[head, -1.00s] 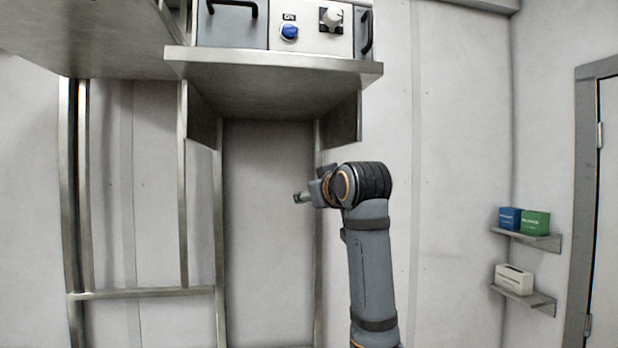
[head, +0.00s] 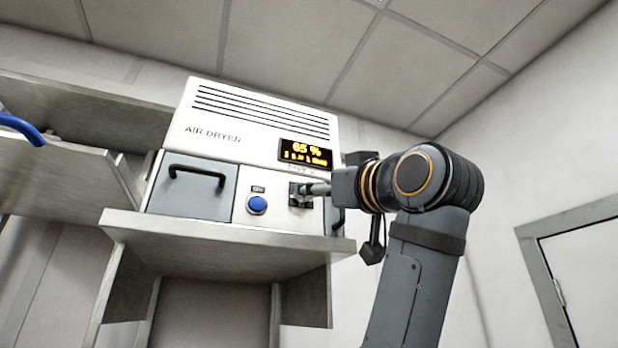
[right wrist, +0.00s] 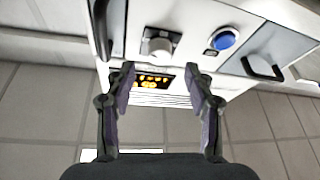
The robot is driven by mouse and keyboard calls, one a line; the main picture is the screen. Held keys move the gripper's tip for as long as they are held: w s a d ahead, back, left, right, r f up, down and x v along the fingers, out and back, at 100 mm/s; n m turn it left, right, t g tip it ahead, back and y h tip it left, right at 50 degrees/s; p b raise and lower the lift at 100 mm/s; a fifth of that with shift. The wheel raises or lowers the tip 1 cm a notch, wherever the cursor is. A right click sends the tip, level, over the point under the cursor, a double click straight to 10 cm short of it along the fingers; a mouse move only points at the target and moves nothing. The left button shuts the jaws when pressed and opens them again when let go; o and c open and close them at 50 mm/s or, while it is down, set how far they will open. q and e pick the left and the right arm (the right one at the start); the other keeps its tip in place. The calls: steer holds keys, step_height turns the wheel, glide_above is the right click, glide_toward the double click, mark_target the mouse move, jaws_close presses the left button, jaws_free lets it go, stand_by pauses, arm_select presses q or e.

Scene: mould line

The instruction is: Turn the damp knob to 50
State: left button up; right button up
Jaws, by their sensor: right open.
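The white air dryer (head: 255,115) stands on a metal shelf, and its lit display (head: 305,153) reads 65 % above a smaller line I cannot read clearly. My right gripper (head: 318,189) is in front of the knob. In the right wrist view the right gripper (right wrist: 162,68) is open, its fingertips apart on either side of the line to the knob, with nothing between them. My left gripper is out of view.
A blue button (head: 256,205) is left of the knob, and a drawer with a black handle (head: 196,176) is further left. The shelf edge (head: 225,240) runs just below the panel. A blue curved handle (head: 20,128) shows at far left. A door (head: 585,265) is at right.

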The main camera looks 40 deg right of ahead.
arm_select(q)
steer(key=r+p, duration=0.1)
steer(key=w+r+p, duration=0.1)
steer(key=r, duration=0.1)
arm_select(e)
steer(key=x, duration=0.4)
steer(key=shift+w+d, duration=0.15)
steer(key=shift+w, duration=0.25)
steer(key=shift+r, duration=0.1)
jaws_close()
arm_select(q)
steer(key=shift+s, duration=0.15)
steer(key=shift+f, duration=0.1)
arm_select(e)
steer(key=shift+m, duration=0.3)
